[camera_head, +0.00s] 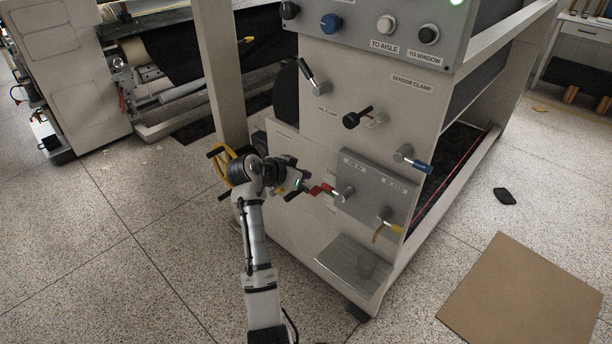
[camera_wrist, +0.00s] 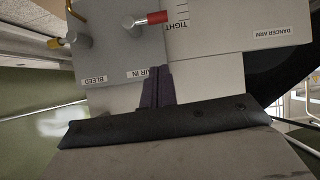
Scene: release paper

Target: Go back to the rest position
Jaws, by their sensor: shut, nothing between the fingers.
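My gripper (camera_head: 303,187) is at the left of the machine's front panel, close to the red-handled valve (camera_head: 345,193) in the head view. In the wrist view my gripper's dark fingers (camera_wrist: 158,86) are together and empty. They overlap the panel's "AIR IN" label in the picture. The red handle (camera_wrist: 156,17) shows beyond the fingertips; a gap to it is visible in that view. My arm (camera_head: 256,240) rises from the bottom of the head view and bends towards the panel.
The panel also carries a blue-handled valve (camera_head: 417,165), a yellow-handled valve (camera_head: 385,228) and black clamp levers (camera_head: 357,118). A metal tray (camera_head: 350,267) juts out low. A brown board (camera_head: 520,297) lies on the floor at right. Open floor (camera_head: 90,260) is at left.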

